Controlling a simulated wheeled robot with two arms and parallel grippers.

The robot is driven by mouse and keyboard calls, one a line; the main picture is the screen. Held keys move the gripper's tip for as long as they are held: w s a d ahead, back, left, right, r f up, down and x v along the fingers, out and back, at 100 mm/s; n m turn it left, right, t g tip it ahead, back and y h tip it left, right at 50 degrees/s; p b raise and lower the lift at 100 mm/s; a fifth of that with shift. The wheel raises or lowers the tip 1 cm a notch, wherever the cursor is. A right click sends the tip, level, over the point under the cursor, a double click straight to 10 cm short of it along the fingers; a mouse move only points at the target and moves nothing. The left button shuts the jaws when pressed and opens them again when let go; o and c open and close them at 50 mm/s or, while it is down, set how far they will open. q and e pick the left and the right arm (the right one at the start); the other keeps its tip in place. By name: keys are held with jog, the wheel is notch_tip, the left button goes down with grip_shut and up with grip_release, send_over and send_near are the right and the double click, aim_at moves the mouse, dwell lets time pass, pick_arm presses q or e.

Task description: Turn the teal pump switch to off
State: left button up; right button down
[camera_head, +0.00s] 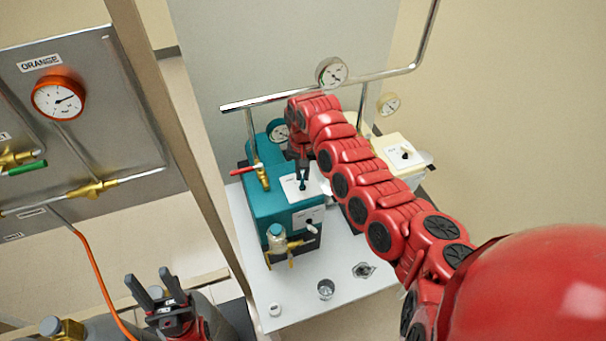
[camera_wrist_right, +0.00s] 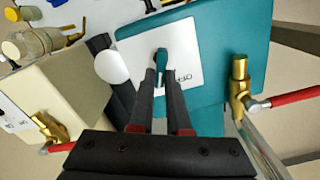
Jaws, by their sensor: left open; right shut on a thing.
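The teal pump (camera_head: 268,207) stands on a white bench top, with a white switch plate (camera_head: 290,186) on its upper face. In the right wrist view the small teal switch (camera_wrist_right: 162,55) sits on its white plate (camera_wrist_right: 185,48), beside lettering that seems to read OFF upside down. My right gripper (camera_head: 303,184) reaches down to the plate from above. In the wrist view its fingertips (camera_wrist_right: 161,76) are closed on the switch lever. The fingers hide part of the switch. My left gripper (camera_head: 155,286) is open and empty at the lower left, away from the pump.
A cream pump (camera_head: 398,150) with its own switch stands to the right, behind my arm. A red-handled valve (camera_head: 262,175) and a metal pipe (camera_head: 280,98) are close to my right gripper.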

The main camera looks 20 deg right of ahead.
jog(key=n+b, duration=0.2)
jog(key=n, duration=0.1)
jog(key=shift+w+a+f, duration=0.1)
jog(key=shift+a+f, duration=0.05)
jog(key=shift+n+b, duration=0.6)
jog(key=shift+n, duration=0.1)
jog(key=shift+a, duration=0.1)
jog(key=shift+r, duration=0.2)
jog(key=c, duration=0.9)
grip_release()
